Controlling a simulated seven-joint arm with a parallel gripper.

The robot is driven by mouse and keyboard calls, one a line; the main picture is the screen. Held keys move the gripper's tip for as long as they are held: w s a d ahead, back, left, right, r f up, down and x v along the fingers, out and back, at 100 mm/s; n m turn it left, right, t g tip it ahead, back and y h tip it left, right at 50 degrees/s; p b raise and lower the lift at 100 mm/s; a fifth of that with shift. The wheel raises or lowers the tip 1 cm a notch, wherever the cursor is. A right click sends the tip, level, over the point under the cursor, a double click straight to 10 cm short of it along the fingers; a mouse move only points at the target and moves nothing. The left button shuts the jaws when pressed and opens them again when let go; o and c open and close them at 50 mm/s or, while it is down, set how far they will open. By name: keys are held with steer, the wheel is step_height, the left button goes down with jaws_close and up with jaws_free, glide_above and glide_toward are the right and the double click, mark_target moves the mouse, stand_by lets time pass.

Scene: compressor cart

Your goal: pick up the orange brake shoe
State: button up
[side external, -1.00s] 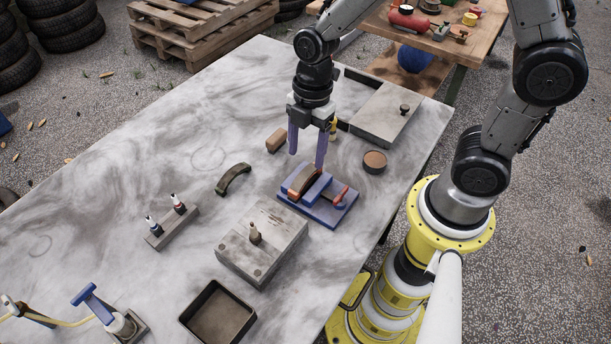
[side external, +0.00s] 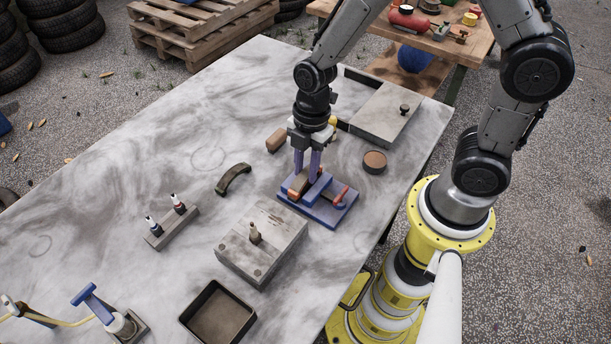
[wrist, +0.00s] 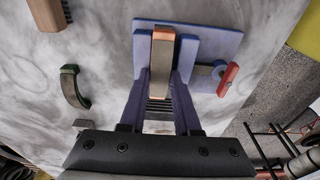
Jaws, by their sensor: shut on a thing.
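The orange brake shoe (side external: 298,186) is a curved piece with a brown face and orange edges, sitting in the blue clamp fixture (side external: 327,213) on the table. It also shows in the wrist view (wrist: 161,55), between the fixture's blue blocks. My gripper (side external: 306,178) points down over the fixture, its purple fingers closed on the two sides of the shoe. The fingers hide part of the shoe in the side view. The fixture's red-handled clamp (wrist: 227,79) lies to the right of the shoe in the wrist view.
A dark green-edged curved shoe (side external: 233,179) lies left of the fixture. A round tin (side external: 375,161) and wooden brush (side external: 276,140) are nearby.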

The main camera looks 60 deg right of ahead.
jaws_close()
